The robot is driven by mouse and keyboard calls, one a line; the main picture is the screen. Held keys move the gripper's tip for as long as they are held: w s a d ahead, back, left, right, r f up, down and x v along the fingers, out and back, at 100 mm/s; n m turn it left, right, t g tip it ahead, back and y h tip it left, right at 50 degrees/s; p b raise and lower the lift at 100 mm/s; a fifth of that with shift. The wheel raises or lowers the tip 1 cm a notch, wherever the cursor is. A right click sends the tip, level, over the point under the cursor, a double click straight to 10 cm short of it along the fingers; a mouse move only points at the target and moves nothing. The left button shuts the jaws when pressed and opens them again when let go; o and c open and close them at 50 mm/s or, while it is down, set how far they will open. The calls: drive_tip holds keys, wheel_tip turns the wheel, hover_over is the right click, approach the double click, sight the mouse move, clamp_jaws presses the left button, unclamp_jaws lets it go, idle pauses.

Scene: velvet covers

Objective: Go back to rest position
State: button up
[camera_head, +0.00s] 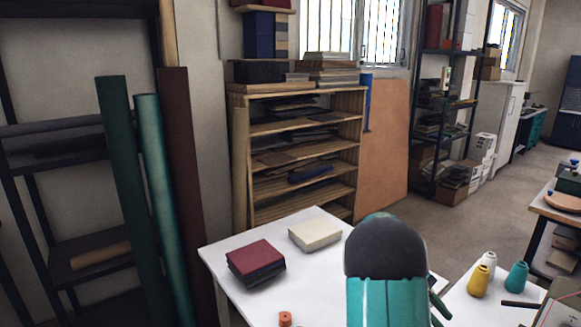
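A rounded dark grey and teal part, which looks like a link of my arm, rises in the lower middle of the head view and covers part of the white table. My gripper's fingers do not show, so I cannot see whether it holds anything. On the white table (240,300), a stack of dark red and dark covers (256,262) lies at the left. A cream block or folded cover (315,233) lies behind it to the right. A small orange spool (285,319) is near the bottom edge of the view.
A wooden shelf unit (300,133) stands behind the table. Tall fabric rolls (160,200) lean at the left. White, yellow (479,281) and teal (516,277) thread cones stand on a white surface at the right. Open floor (450,225) lies beyond.

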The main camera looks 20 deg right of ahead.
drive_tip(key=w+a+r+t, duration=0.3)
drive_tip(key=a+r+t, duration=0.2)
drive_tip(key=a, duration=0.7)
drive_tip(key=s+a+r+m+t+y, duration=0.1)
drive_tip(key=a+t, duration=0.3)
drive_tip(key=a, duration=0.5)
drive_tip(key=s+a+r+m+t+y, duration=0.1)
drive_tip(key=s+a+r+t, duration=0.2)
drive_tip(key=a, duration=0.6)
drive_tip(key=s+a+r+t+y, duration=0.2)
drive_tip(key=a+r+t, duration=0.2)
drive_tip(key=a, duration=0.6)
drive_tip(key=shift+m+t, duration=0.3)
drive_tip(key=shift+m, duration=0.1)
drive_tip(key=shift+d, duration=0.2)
